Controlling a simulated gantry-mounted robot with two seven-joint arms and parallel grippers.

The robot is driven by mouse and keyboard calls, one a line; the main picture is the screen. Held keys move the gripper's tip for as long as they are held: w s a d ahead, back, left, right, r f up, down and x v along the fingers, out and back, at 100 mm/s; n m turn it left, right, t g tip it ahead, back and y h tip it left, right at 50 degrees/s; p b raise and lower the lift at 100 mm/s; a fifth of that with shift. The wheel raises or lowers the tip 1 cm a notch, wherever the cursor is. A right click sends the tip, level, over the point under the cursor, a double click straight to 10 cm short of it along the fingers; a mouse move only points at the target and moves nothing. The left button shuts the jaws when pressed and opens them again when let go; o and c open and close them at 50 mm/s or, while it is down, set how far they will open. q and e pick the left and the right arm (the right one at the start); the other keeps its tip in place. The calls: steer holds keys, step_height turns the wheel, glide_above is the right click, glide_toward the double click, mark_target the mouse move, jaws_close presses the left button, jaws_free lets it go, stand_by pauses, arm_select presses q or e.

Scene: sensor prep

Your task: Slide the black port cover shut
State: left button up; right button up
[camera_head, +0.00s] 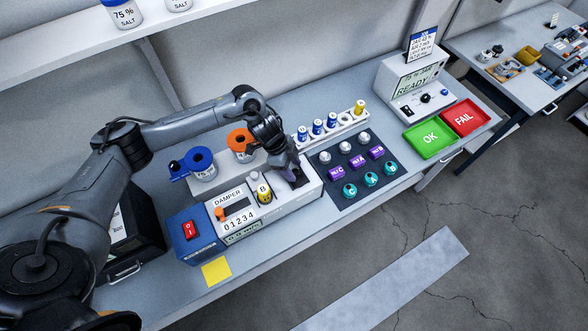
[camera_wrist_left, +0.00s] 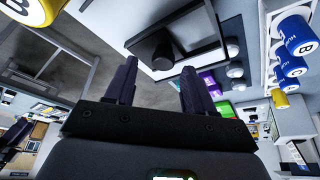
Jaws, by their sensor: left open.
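The white damper box (camera_head: 240,212) stands on the bench, with a yellow B vial (camera_head: 264,195) upright in its top. My left gripper (camera_head: 295,178) is over the box's right end and hides much of it. In the left wrist view, a black knob (camera_wrist_left: 154,48) with a dark flat part around it sits on a white surface; this looks like the port cover. My left gripper (camera_wrist_left: 158,70) is open there, its two dark fingers on either side of the knob and apart from it. Whether the port is covered cannot be told. My right gripper is not in view.
A dark mat (camera_head: 345,192) with several knobs, purple blocks and teal pieces lies right of the box. A white rack (camera_head: 334,129) of vials stands behind. Blue (camera_head: 202,163) and orange-topped (camera_head: 240,143) containers stand behind the box. Green OK (camera_head: 430,138) and red FAIL (camera_head: 465,117) trays lie right.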

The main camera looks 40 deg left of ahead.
arm_select(q)
steer(key=v, duration=0.9)
steer(key=shift+b, duration=0.35)
steer(key=shift+f, duration=0.1)
